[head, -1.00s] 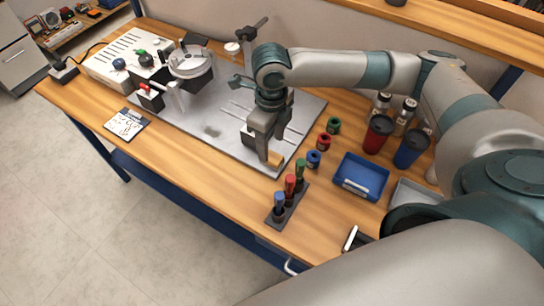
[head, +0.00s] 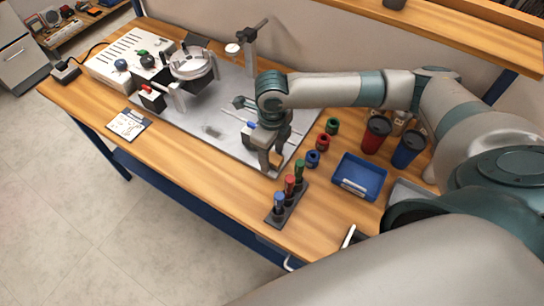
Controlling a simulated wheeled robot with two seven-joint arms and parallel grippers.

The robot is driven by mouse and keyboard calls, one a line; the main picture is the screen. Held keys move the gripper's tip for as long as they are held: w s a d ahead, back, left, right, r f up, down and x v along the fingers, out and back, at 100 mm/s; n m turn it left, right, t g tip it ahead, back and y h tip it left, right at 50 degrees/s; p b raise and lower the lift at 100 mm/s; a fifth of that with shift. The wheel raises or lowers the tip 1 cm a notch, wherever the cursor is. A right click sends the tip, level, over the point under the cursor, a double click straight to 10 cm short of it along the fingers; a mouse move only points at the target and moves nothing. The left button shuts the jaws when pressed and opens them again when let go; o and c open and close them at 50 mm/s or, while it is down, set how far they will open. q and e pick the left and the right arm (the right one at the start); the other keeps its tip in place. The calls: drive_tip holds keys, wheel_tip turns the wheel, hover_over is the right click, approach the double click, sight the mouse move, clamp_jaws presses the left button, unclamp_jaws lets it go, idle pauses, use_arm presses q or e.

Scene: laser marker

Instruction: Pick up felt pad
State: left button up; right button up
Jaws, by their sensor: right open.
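My right gripper (head: 271,161) is open and points down over the front right part of the grey metal plate (head: 200,147). A small tan block (head: 277,160), which may be the felt pad, shows at its fingertips, partly hidden by the fingers. I cannot tell whether the fingers touch it. A small greyish piece (head: 211,131) lies on the plate to the left of the gripper; its kind is too small to tell. My left gripper is not in view.
A rack (head: 287,205) with blue, red and green-topped tools stands in front of the gripper. Several coloured rings (head: 322,142) and a blue tray (head: 360,177) are to the right. A round fixture (head: 191,64) stands at the back left. The table's front left is mostly clear.

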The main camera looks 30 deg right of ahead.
sight(272, 157)
idle(0.4)
drive_tip(key=c, duration=1.1)
drive_tip(key=shift+w+r, duration=0.1)
drive_tip(key=shift+r, duration=0.5)
wheel_tip(272, 157, up, 9)
drive_tip(key=shift+f+b, duration=0.1)
drive_tip(key=shift+b, duration=0.95)
